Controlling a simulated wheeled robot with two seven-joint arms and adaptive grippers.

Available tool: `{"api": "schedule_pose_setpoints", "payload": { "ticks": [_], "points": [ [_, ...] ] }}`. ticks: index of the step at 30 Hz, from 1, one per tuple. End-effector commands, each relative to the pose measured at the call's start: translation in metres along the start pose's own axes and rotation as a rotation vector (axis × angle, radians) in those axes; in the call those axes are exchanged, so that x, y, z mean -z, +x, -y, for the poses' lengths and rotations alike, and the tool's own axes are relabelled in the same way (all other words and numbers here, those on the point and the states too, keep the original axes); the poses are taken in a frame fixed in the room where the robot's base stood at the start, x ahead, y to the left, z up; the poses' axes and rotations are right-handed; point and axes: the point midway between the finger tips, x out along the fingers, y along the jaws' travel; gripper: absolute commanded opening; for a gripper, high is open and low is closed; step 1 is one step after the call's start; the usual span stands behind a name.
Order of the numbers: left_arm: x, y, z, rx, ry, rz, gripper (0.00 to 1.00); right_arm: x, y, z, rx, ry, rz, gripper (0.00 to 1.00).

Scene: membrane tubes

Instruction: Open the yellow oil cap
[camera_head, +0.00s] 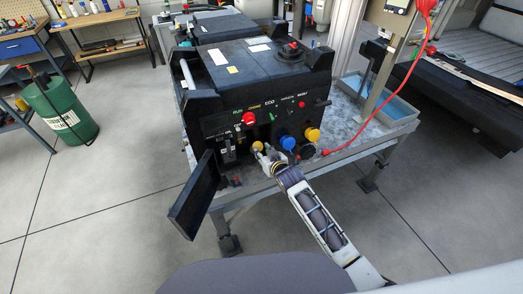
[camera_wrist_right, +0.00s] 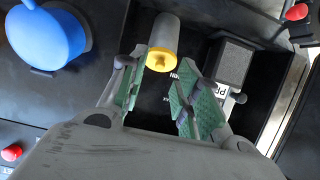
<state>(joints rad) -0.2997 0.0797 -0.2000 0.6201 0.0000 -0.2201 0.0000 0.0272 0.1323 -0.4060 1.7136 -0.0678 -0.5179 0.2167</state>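A yellow cap (camera_head: 257,146) sits low on the front of the black machine, beside the open panel. In the right wrist view the yellow cap (camera_wrist_right: 158,60) has a small raised tab and sits on the end of a grey cylinder inside a dark recess. My right gripper (camera_head: 264,154) is right at this cap in the head view. In the wrist view the right gripper (camera_wrist_right: 160,82) is open, with green-padded fingers apart. The cap lies at or just beyond the fingertips; contact cannot be told. My left gripper is not in view.
A blue cap (camera_head: 288,142) and a second yellow cap (camera_head: 313,134) are to the right on the machine (camera_head: 255,85). A black panel (camera_head: 195,195) hangs open at the left. A grey block (camera_wrist_right: 234,62) stands beside the cylinder. A red cable (camera_head: 406,95) hangs at right.

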Motion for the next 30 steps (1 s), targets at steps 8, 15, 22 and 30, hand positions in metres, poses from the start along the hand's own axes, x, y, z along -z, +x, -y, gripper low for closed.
{"api": "schedule_pose_setpoints", "payload": {
  "ticks": [8, 15, 22, 30],
  "points": [
    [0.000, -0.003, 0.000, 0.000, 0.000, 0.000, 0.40, 0.001, 0.017, 0.000, 0.000, 0.000, -0.001, 0.32],
    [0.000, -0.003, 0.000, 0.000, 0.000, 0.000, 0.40, 0.001, 0.021, 0.000, 0.000, 0.000, 0.000, 0.32],
    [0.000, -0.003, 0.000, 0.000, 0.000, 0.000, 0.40, 0.000, 0.021, 0.000, 0.000, 0.000, 0.000, 0.32],
    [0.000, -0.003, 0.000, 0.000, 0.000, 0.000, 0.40, 0.000, 0.021, 0.000, 0.000, 0.000, 0.000, 0.00]
  ]
}}
